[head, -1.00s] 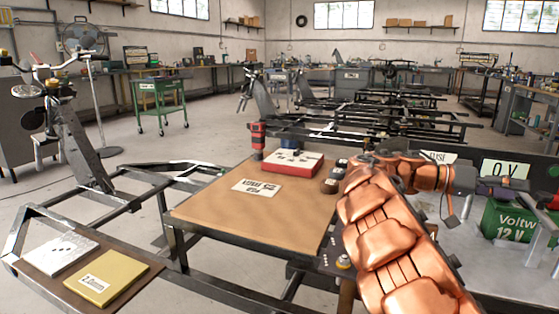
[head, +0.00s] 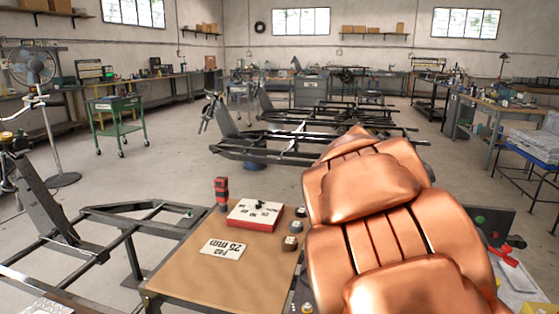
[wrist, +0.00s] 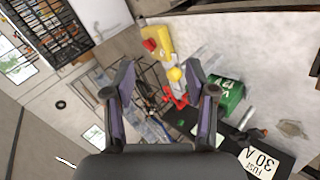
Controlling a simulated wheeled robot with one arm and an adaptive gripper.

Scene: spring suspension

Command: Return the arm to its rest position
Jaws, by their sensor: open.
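My copper-coloured arm (head: 390,200) fills the right middle of the head view, raised in front of the workshop. My gripper (wrist: 160,85) shows in the wrist view with its two dark fingers spread apart and nothing between them. It is hidden in the head view behind the arm. The wrist view is tilted, with the room seen at an angle beyond the fingers.
A brown-topped table (head: 195,275) stands below and left of my arm. It carries a red-and-white box (head: 254,214), a red-and-black cylinder (head: 221,192) and a white "PAS 25 mm" card (head: 223,249). In the wrist view, a green battery (wrist: 227,94) is beyond the right finger.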

